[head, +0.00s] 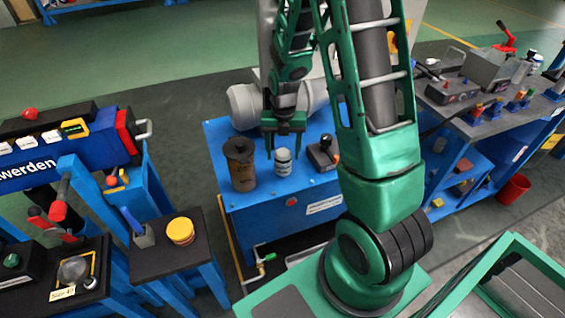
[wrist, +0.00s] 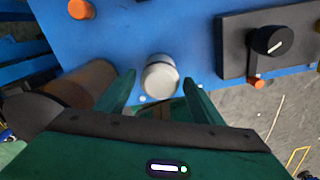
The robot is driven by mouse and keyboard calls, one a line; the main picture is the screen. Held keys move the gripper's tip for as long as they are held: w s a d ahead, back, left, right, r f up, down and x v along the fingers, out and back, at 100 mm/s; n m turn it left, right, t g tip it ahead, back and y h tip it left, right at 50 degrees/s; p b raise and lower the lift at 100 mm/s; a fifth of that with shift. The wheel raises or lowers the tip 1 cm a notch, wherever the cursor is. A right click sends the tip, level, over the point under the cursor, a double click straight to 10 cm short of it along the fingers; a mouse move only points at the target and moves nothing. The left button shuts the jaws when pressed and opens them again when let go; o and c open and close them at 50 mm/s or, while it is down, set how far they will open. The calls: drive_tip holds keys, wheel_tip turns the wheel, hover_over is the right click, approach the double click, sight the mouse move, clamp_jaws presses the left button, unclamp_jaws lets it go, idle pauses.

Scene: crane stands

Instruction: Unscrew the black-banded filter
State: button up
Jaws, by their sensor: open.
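A small white cylindrical filter (head: 283,166) with a darker band stands upright on the blue bench top (head: 217,135). In the wrist view the filter (wrist: 160,76) shows its pale round top between my two finger tips. My gripper (head: 285,152) is open, with its dark green fingers pointing down just above and around the filter. In the wrist view my gripper (wrist: 158,80) has one finger on each side, with gaps; I cannot tell how low the fingers reach.
A taller brown canister (head: 241,172) with a dark top stands close left of the filter. A black control box (head: 322,155) with a knob stands close to its right. An orange button (wrist: 81,9) shows on the bench. A grey motor-like housing (head: 250,103) is behind.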

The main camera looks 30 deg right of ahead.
drive_tip(key=m, duration=1.4)
drive_tip(key=shift+m, duration=0.3)
drive_tip(key=m, duration=0.5)
drive_tip(key=shift+m, duration=0.4)
drive_tip(key=m, duration=0.5)
drive_tip(key=c, duration=1.2)
